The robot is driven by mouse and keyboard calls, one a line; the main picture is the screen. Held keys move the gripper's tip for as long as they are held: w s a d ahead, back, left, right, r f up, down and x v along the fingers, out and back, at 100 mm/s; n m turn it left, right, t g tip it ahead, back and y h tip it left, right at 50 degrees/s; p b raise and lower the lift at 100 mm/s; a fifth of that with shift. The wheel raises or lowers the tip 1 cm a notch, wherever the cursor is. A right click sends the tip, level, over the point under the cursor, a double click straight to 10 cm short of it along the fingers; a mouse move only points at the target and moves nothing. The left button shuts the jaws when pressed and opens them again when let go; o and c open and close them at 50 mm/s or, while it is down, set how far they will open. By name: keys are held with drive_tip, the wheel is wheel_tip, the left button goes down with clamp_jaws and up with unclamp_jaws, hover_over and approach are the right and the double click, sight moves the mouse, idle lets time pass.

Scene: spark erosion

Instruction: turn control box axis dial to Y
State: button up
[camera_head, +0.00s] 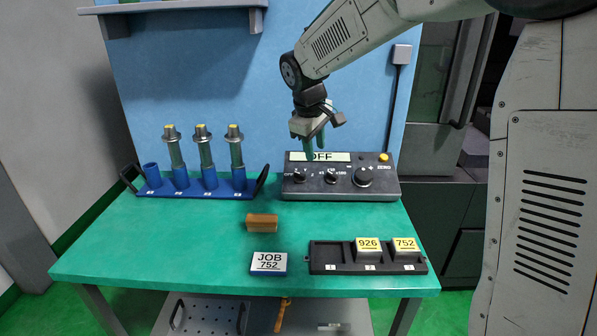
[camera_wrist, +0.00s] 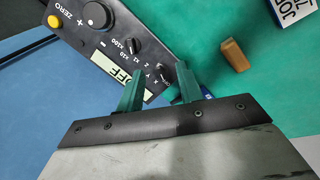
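The control box (camera_head: 340,186) is a dark panel at the back right of the green table, with a display (camera_head: 320,157) that reads OFF. Its axis dial (camera_head: 299,176) is the leftmost black knob; the exact pointer direction is too small to tell. In the wrist view the axis dial (camera_wrist: 165,72) shows beyond the gap between my fingers, with X, Y and Z marks beside it. My gripper (camera_head: 314,145) is above the back left of the box, with green fingers apart and empty. In the wrist view the fingers of my gripper (camera_wrist: 160,76) straddle the line to the dial.
A multiplier dial (camera_head: 331,177), a large knob (camera_head: 363,177) and a yellow ZERO button (camera_head: 384,157) share the panel. A blue rack (camera_head: 195,187) with tool holders stands left. A wooden block (camera_head: 262,222), JOB 752 sign (camera_head: 268,263) and black tray (camera_head: 332,267) lie in front.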

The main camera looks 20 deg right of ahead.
drive_tip(key=n, duration=0.2)
approach(300, 173)
drive_tip(key=x, duration=0.8)
drive_tip(key=shift+f, duration=0.35)
clamp_jaws()
